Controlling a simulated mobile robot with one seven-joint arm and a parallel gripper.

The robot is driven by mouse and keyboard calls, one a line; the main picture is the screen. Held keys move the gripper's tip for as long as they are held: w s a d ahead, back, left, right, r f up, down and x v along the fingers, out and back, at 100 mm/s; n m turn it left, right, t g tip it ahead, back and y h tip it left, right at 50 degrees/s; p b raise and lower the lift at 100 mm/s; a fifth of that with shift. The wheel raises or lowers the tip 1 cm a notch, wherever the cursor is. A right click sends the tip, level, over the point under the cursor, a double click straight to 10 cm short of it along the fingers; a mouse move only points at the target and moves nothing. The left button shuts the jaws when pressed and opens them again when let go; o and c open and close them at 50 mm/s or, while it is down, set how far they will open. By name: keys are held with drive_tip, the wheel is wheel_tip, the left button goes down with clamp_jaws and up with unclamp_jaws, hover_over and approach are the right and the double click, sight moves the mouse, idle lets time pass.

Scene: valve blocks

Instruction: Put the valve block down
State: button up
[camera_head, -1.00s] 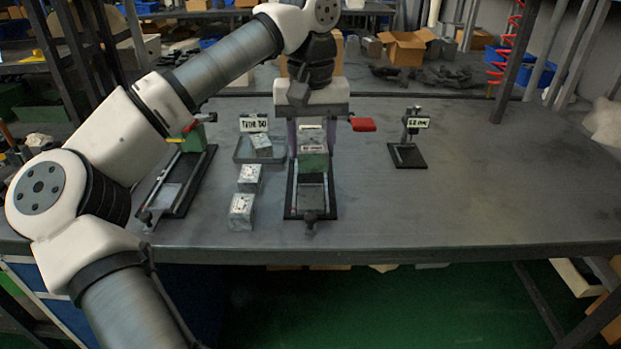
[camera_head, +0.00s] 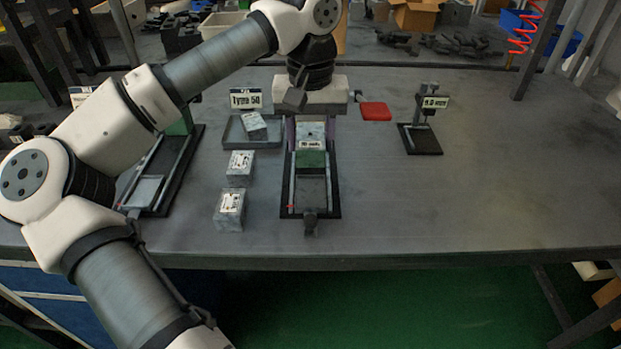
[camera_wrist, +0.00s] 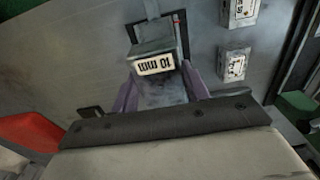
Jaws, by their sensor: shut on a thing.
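Two more valve blocks stand on the table to the left, one nearer (camera_head: 230,208) and one farther (camera_head: 240,167).
A tray (camera_head: 232,138) with one block and a "Type 50" sign lies at left. Another railed fixture (camera_head: 165,165) is partly behind my arm. A red piece (camera_head: 376,111) lies right of the gripper, and a small stand (camera_head: 420,138) is farther right. The table's right side is clear.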

approach(310, 194)
wheel_tip(310, 194, down, 5)
drive_tip(key=shift+f, duration=0.15)
drive_tip(key=shift+s+f, duration=0.1)
drive_tip(key=shift+f, duration=0.2)
drive_tip(key=shift+c, duration=0.5)
drive_tip(key=o, duration=1.3)
drive_tip(key=shift+f, duration=0.1)
drive_tip(key=shift+o, duration=0.3)
wheel_tip(310, 194, up, 12)
drive_tip(key=shift+r, duration=0.15)
